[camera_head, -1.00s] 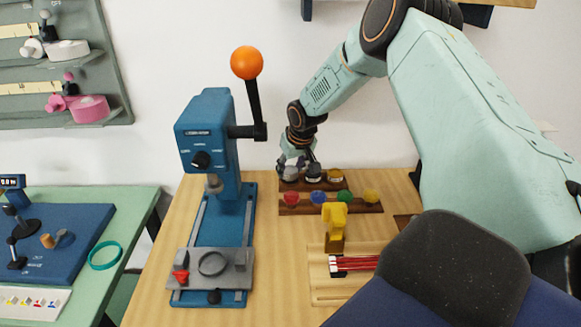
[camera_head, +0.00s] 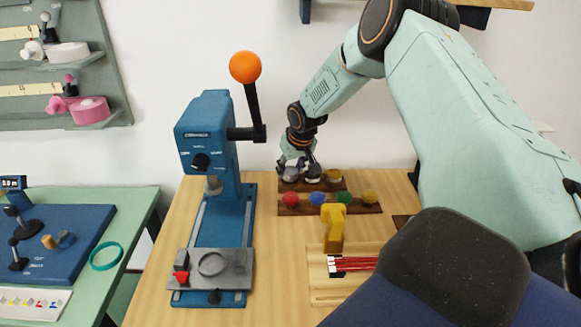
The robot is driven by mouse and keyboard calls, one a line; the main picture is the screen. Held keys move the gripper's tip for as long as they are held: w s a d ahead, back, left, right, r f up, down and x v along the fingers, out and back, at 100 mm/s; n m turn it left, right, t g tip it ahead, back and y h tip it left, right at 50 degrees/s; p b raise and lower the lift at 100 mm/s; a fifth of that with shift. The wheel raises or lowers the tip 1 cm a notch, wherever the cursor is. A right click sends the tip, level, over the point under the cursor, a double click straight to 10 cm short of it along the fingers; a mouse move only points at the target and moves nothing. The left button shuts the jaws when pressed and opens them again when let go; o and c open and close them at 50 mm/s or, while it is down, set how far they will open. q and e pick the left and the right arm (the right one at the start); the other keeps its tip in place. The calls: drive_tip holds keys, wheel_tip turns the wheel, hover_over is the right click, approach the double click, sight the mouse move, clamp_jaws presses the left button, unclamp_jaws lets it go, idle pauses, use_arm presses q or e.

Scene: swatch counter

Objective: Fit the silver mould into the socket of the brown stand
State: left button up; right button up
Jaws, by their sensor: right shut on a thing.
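My right gripper (camera_head: 300,167) is low over the back row of the brown stand (camera_head: 345,207), at its left end. It is shut on a small silver-grey piece (camera_head: 290,175), which appears to be the silver mould. The fingers partly hide the piece, and I cannot tell whether it sits in a socket. Another greyish piece shows close beside the fingers on the right. A gold piece (camera_head: 334,176) stands further right in the same row. The front row holds red, blue, green and yellow pieces. My left gripper is not in view.
A blue press (camera_head: 208,150) with an orange-knobbed lever stands left of the stand. A yellow holder (camera_head: 334,226) and a wooden tray (camera_head: 326,297) with red sticks are in front. Bare table lies between press and stand.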

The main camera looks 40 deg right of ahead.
drive_tip(key=shift+f+b, duration=0.35)
drive_tip(key=shift+f, duration=0.3)
idle(1.1)
drive_tip(key=o, duration=1.4)
drive_tip(key=v, duration=1.2)
drive_tip(key=shift+r, duration=0.1)
